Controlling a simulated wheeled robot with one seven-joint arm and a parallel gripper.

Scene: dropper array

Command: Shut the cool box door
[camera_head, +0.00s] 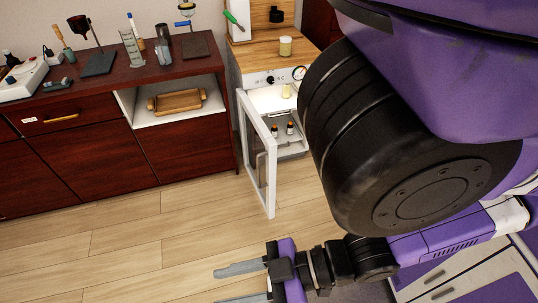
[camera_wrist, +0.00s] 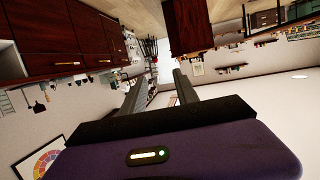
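The cool box (camera_head: 291,150) stands under a wooden top, with a lit white interior holding several small bottles. Its door (camera_head: 265,160) has a white frame with a dark pane and a handle, and stands wide open, swung out toward the front left. My gripper (camera_head: 217,287) is at the bottom of the head view, in front of the door and apart from it, over the floor. Its two fingers are spread with nothing between them. In the wrist view the open fingers (camera_wrist: 160,80) point across the room, and the cool box door cannot be made out there.
A dark red cabinet (camera_head: 70,150) with lab tools on top stands left of the cool box. Its open shelf holds a wooden tray (camera_head: 176,101). The wood floor (camera_head: 150,240) in front is clear.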

